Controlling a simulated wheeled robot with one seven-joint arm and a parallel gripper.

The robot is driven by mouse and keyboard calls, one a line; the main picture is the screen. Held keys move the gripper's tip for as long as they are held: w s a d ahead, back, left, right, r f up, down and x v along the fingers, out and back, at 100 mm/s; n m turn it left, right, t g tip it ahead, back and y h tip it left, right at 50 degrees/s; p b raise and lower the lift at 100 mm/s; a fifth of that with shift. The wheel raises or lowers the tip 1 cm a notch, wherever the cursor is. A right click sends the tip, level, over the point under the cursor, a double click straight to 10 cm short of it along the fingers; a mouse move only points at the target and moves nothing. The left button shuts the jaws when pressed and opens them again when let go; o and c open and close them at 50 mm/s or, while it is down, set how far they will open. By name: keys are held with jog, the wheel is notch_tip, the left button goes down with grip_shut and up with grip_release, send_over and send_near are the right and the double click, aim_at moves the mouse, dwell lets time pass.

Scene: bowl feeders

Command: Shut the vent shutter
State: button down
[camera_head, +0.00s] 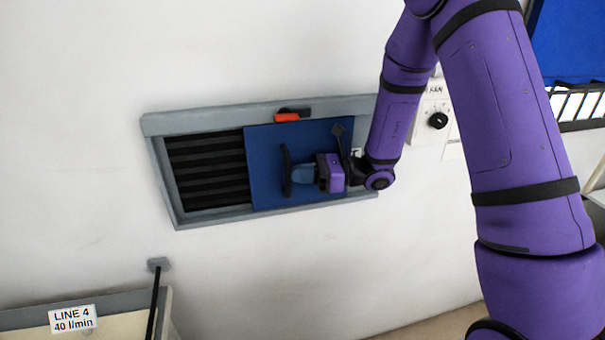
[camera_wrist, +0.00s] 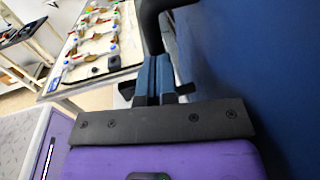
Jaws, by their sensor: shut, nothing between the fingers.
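The vent shutter is a blue sliding panel (camera_head: 265,150) in a grey wall frame (camera_head: 210,119). It covers the middle and right of the opening; dark louvre slats (camera_head: 205,170) show bare at the left. A dark upright handle (camera_head: 286,172) stands on the panel, and it also shows at the top of the wrist view (camera_wrist: 151,25). My gripper (camera_head: 296,174) is at the right side of the handle, pointing left along the panel. Its blue fingers (camera_wrist: 155,65) are together and empty, close against the handle; I cannot tell whether they touch it.
An orange-red tab (camera_head: 286,117) sits on the frame's top rail above the panel. A white box with a black knob (camera_head: 438,120) is on the wall to the right, behind my arm. A feeder labelled LINE 4 (camera_head: 72,318) stands at the lower left. The wall left of the frame is clear.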

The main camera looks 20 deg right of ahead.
jog(key=a, duration=1.9)
jog(key=shift+a, duration=0.15)
jog(key=shift+a+r, duration=0.1)
jog(key=shift+r, duration=0.05)
